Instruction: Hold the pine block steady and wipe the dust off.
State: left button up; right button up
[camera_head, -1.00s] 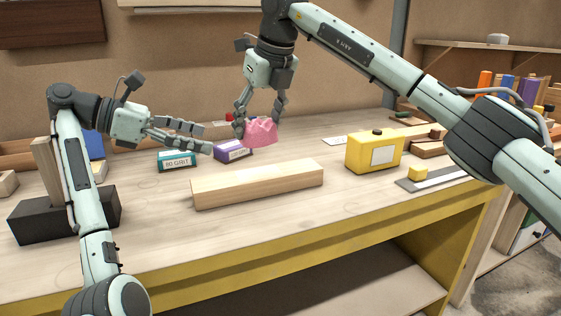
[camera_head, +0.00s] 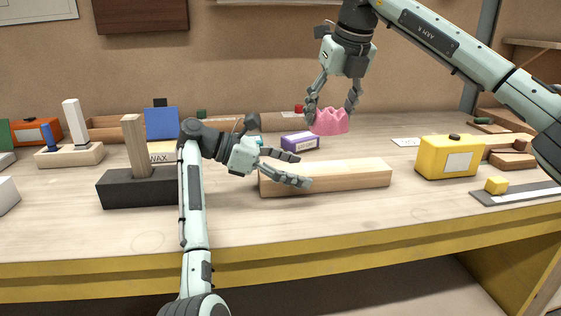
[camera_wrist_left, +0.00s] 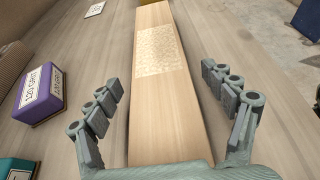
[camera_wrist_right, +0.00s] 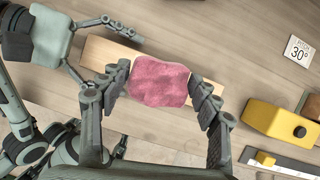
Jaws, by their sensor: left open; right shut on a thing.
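The pine block (camera_head: 345,178) lies lengthwise on the bench. In the left wrist view a pale speckled dust patch (camera_wrist_left: 159,50) covers part of its top. My left gripper (camera_head: 304,170) is open at the block's left end. In the left wrist view the block (camera_wrist_left: 163,112) runs between its spread fingers, with a gap on each side. My right gripper (camera_head: 331,114) is shut on a pink cloth (camera_head: 330,122), held above and behind the block. In the right wrist view the cloth (camera_wrist_right: 160,82) hides part of the block (camera_wrist_right: 97,55).
A purple grit box (camera_head: 300,142) stands behind the block. A yellow container (camera_head: 448,157) and a small yellow cube on a ruler-like strip (camera_head: 515,194) are to the right. A dark block with a wooden post (camera_head: 140,190) stands left. The bench front is clear.

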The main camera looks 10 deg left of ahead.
pick_arm(q)
jog(key=shift+w+d+f, duration=0.2)
jog(key=shift+d+f, duration=0.1)
jog(key=shift+d, duration=0.35)
jog(key=shift+c, duration=0.4)
jog(key=c, duration=1.6)
pick_arm(e)
jog(key=shift+d, duration=0.1)
jog(key=shift+w+d, duration=0.2)
jog(key=shift+d, duration=0.25)
jog(key=shift+w+d, duration=0.2)
jog(key=shift+d, duration=0.25)
send_over(334, 166)
jog(key=shift+s+f, duration=0.1)
jog(key=shift+f, duration=3.55)
